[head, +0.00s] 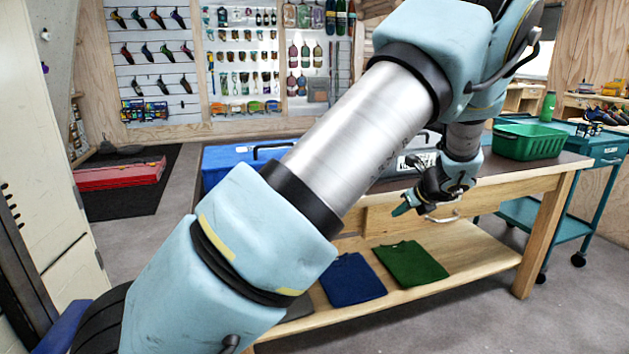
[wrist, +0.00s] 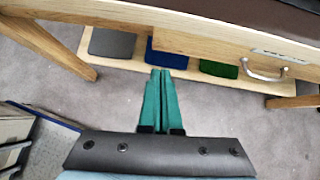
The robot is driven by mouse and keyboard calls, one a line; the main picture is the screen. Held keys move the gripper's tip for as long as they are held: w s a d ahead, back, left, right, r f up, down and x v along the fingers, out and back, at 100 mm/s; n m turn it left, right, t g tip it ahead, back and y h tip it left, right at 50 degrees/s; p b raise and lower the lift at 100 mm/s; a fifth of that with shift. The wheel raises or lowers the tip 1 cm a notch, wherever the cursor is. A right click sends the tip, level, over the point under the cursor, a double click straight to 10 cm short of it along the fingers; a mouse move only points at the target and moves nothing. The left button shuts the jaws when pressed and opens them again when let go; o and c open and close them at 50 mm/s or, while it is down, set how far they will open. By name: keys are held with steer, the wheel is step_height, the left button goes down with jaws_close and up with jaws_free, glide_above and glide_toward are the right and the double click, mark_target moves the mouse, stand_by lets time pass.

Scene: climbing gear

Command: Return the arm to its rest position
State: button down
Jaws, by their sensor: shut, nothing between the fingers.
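My gripper (head: 402,208) is in front of the workbench, at about the height of its drawer. Its teal fingers point down and to the left in the head view. In the wrist view the two fingers of my gripper (wrist: 160,86) lie side by side, shut, with nothing between them. My light-blue and grey arm crosses the head view from lower left to upper right and hides part of the bench.
The workbench (head: 555,160) carries a blue toolbox (head: 228,158) and a green bin (head: 530,142). Folded blue (head: 352,280) and green (head: 410,263) cloths lie on its lower shelf. A teal cart (head: 595,150) stands at right. A red case (head: 120,176) lies at left.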

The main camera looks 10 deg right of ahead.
steer(key=a+r+n+g+p, duration=0.4)
steer(key=a+n, duration=0.5)
steer(key=a, duration=0.7)
steer(key=s+a+r+n+g+h+p, duration=0.1)
steer(key=s+a+r+n+p, duration=0.2)
steer(key=s+a+n, duration=0.6)
steer(key=s+a+r+n+g+h+p, duration=0.1)
steer(key=s+a+r+n+p, duration=0.2)
steer(key=s+a+r+n, duration=0.5)
steer(key=s+a+n, duration=0.1)
steer(key=a+n, duration=0.3)
steer(key=n, duration=0.1)
steer(key=shift+s+a+n+g, duration=0.2)
steer(key=shift+a+n+g, duration=0.1)
steer(key=shift+g, duration=0.1)
